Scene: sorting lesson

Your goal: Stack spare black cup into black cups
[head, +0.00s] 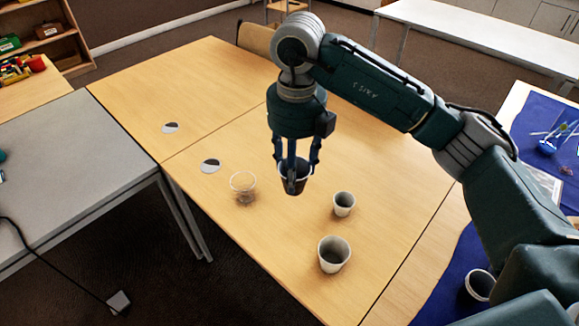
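A black cup (301,184) is at the middle of the wooden table, upright, with its rim among the fingers of my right gripper (296,172). The fingers reach down around the cup and appear closed on it; they hide part of its rim and wall. I cannot tell whether it is one cup or nested cups, or whether its base touches the table. My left gripper is out of view.
A clear cup (243,188) stands left of the black cup. A small white cup (344,205) and a larger white cup (334,256) stand to the right and front. Another cup (480,286) is on the blue mat (440,281).

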